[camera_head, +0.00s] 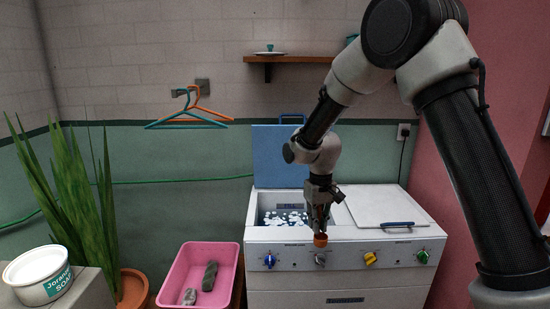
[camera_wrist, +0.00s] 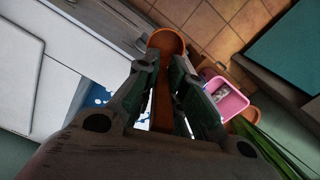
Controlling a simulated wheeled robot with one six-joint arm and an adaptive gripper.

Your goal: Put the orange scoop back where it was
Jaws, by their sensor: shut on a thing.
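My gripper (camera_head: 320,212) is shut on the orange scoop (camera_head: 320,240), above the front of the white washer's open tub. In the wrist view the scoop (camera_wrist: 165,42) shows its rounded orange bowl beyond the fingers, and its handle lies between the two fingers (camera_wrist: 166,85). The white soap tub (camera_head: 38,275), with printed lettering, stands at the lower left in the head view. It is far to the left of my gripper.
The washer's left lid (camera_head: 280,155) is raised over a tub with white foam (camera_head: 285,217); its right lid (camera_head: 385,206) is closed. A pink basin (camera_head: 230,262) with dark cloths, a potted plant (camera_head: 75,200) and wall hangers (camera_head: 195,110) are to the left. A wooden shelf (camera_head: 295,59) is above.

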